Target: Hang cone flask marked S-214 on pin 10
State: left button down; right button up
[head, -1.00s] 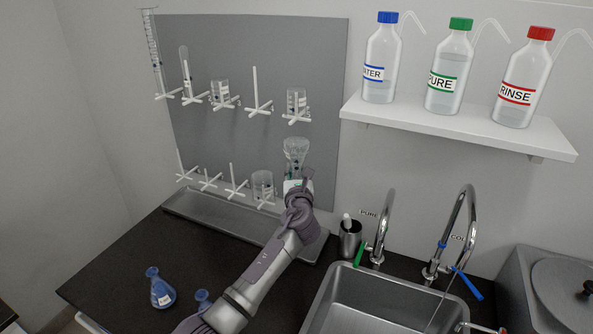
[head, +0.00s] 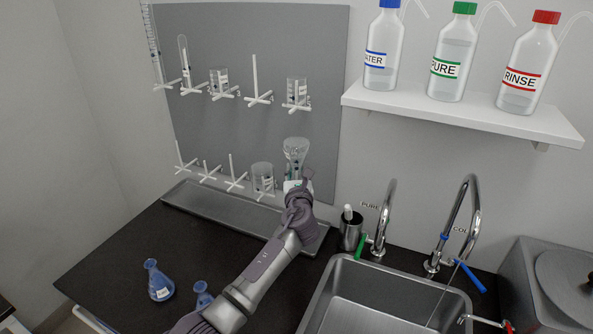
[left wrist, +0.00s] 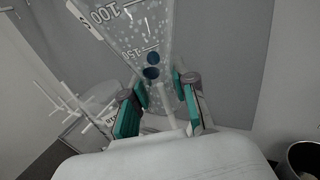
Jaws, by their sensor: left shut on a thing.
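A clear cone flask (head: 296,149) is upside down, wide base up and neck down, at the right end of the lower pin row. My left gripper (head: 298,184) is shut on it from below. In the left wrist view, the flask (left wrist: 150,40) rises between the teal pads of my left gripper (left wrist: 160,100), with 100 and 150 marks showing. A white pin (left wrist: 167,112) shows between the pads; I cannot tell how far it is inside the neck. The flask's S-214 marking and the pin number are not readable. My right gripper is not in view.
A beaker (head: 262,178) hangs just left of the flask. Bare lower pins (head: 233,174) and loaded upper pins surround it on the grey board (head: 330,100). A drip tray (head: 225,212) lies below. Two blue-filled flasks (head: 159,283) stand on the counter; the sink (head: 370,290) is right.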

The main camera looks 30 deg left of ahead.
pick_arm(q)
jog(key=shift+f+b, duration=0.75)
jog(key=shift+f, duration=0.4)
jog(key=shift+f+b, duration=2.2)
jog(key=shift+f, duration=0.75)
jog(key=c, duration=0.8)
grip_release()
jog(key=shift+c, duration=0.2)
jog(key=v, duration=1.2)
jog(key=shift+s, duration=0.1)
